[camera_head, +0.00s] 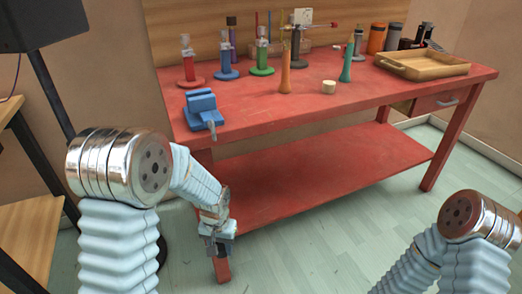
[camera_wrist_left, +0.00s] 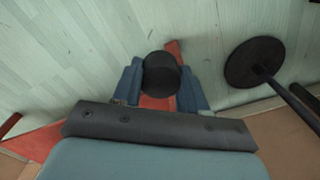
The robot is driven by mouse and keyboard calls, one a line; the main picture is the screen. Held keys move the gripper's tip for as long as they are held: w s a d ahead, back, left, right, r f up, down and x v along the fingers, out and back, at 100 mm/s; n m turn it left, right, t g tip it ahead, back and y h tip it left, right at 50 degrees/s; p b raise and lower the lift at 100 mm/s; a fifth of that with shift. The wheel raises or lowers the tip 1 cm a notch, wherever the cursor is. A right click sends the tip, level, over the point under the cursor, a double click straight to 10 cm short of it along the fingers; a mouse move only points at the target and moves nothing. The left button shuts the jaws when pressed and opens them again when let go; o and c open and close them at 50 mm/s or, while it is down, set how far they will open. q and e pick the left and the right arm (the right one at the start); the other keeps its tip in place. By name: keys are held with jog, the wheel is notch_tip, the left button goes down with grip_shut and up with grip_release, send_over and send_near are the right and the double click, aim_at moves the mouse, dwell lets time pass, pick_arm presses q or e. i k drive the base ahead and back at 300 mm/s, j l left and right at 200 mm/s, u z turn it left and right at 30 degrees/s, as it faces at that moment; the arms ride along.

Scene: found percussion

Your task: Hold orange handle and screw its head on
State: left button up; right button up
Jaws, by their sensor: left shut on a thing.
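An orange handle (camera_head: 285,76) stands upright on the red workbench (camera_head: 250,112). A pale, short round piece (camera_head: 328,87), which may be a head, lies to its right. A teal handle (camera_head: 346,66) stands further right. My left gripper (camera_head: 218,243) is low in front of the bench's front left leg, away from the handles. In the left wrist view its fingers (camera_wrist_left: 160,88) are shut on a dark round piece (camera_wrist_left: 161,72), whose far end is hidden. My right gripper is out of view; only part of that arm shows at the lower right.
A blue vise (camera_head: 202,108) sits at the bench's front left. Red (camera_head: 190,70), blue (camera_head: 226,66) and green (camera_head: 262,62) stands are behind it. A wooden tray (camera_head: 425,66) is at the right. A dark stand base (camera_wrist_left: 254,62) is on the floor. The bench's front middle is clear.

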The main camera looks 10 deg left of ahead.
aim_at(285, 86)
jog(key=k+j, duration=0.1)
jog(key=j, duration=0.3)
jog(key=k+j+z, duration=0.1)
jog(key=j, duration=0.25)
jog(key=k+j+z, duration=0.1)
jog(key=j, duration=0.3)
jog(key=k+j, duration=0.1)
jog(key=j, duration=0.25)
jog(key=k+j+z, duration=0.1)
jog(key=j, duration=0.25)
jog(key=k+j, duration=0.15)
jog(key=j, duration=0.2)
jog(key=z, duration=0.05)
